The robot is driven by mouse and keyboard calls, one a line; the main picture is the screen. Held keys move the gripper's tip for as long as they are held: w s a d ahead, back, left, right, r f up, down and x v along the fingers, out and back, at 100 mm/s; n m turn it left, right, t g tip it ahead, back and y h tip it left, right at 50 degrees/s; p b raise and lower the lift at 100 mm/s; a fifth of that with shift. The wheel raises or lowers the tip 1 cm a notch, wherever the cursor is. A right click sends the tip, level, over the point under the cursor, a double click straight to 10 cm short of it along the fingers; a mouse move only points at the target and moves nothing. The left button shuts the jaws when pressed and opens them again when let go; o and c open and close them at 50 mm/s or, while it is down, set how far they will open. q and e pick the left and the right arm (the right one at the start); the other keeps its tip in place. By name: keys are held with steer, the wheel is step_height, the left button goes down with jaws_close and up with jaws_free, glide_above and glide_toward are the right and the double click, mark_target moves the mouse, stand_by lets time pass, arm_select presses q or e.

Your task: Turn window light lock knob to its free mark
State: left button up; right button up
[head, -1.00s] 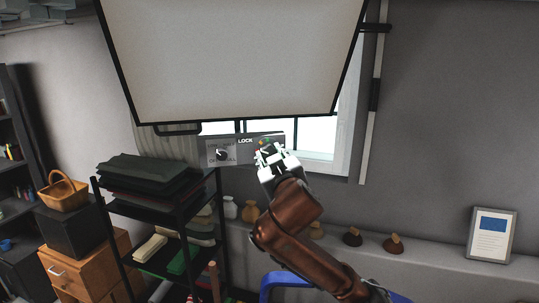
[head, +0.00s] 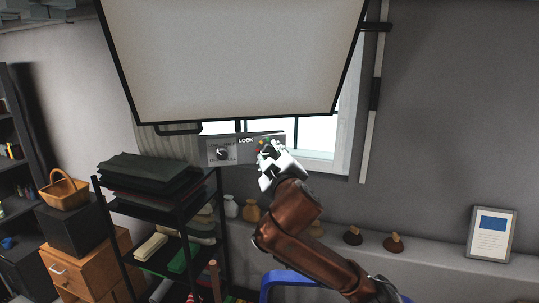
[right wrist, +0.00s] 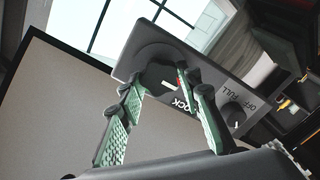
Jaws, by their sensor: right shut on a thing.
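The grey control panel (head: 210,158) hangs below the large white screen, in front of the window. Its right part carries the word LOCK; the lock knob there is mostly covered by my right gripper (head: 265,150) in the head view. In the right wrist view the dark lock knob (right wrist: 158,72) sits between the two green-padded fingers of my right gripper (right wrist: 163,95), which is shut on it. A white line and a small red mark show by the knob. I cannot read the free mark. My left gripper is in neither view.
A second knob (head: 222,153), with OFF and FULL lettering, is on the panel's left; it also shows in the right wrist view (right wrist: 236,118). The white screen (head: 235,60) overhangs the panel closely. A black shelf rack (head: 130,215) with folded cloths stands below left.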

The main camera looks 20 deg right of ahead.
steer(key=o, duration=1.2)
steer(key=shift+c, duration=0.2)
steer(key=s+a, duration=0.1)
steer(key=s, duration=1.1)
